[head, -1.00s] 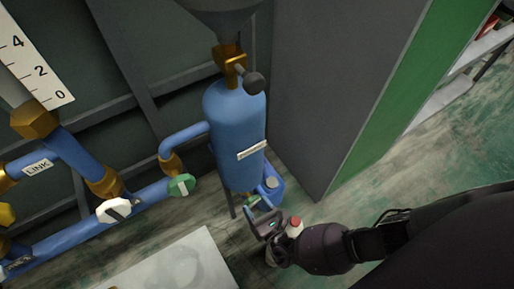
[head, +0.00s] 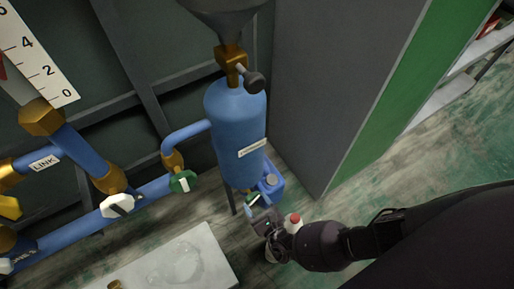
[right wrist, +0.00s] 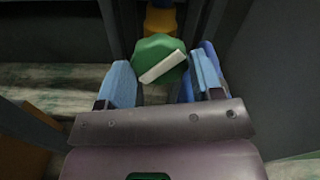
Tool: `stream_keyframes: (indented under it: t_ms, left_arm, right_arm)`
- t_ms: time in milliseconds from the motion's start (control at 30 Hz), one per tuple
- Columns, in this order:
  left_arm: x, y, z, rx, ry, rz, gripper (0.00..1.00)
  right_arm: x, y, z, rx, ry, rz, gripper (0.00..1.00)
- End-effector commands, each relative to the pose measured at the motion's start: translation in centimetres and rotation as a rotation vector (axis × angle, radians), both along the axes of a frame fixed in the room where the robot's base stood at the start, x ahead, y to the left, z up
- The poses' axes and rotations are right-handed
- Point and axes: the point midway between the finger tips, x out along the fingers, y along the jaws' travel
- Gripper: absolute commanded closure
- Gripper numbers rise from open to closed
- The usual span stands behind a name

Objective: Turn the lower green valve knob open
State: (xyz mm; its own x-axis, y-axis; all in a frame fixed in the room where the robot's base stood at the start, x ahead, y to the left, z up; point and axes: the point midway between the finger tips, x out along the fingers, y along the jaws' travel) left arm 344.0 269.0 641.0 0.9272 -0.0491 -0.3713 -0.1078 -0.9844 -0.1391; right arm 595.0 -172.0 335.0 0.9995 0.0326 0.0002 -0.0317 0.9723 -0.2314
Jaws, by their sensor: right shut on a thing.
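The lower green valve knob (head: 253,198) is under the blue tank (head: 238,125), small and partly hidden by my right gripper (head: 258,210). In the right wrist view the knob (right wrist: 152,52) is green with a white bar across it, and the bar slants up to the right. The blue finger pads of my right gripper (right wrist: 164,80) stand on either side of the knob, shut on it. Another green knob (head: 183,181) with a white bar sits on the pipe elbow left of the tank. My left gripper is not in view.
A blue bottle or canister (head: 271,184) stands close beside the knob. A grey cabinet wall (head: 320,90) rises to the right. A pale slab (head: 205,250) lies on the floor in front.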

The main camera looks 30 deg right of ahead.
Motion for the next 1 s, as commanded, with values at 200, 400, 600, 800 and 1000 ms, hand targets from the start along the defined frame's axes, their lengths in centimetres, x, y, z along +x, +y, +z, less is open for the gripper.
stream_keyframes:
  t_ms: [200, 400, 600, 800, 1000]
  left_arm:
    - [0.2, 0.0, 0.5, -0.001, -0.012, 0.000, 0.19]
    - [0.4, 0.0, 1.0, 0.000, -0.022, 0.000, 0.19]
    - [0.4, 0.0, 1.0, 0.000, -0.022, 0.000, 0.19]
    - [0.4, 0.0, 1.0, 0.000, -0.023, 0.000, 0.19]
    - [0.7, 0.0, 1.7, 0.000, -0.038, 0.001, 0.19]
  right_arm:
    - [-0.1, 0.1, 0.0, -0.147, -0.003, 0.000, 0.68]
    - [-0.2, 0.1, -0.1, -0.337, -0.009, 0.001, 0.68]
    - [-0.3, 0.1, -0.2, -0.378, -0.007, 0.001, 0.68]
    - [-0.3, 0.1, -0.2, -0.382, -0.007, -0.001, 0.68]
    - [-0.1, 0.2, -0.1, -0.556, -0.013, -0.005, 0.68]
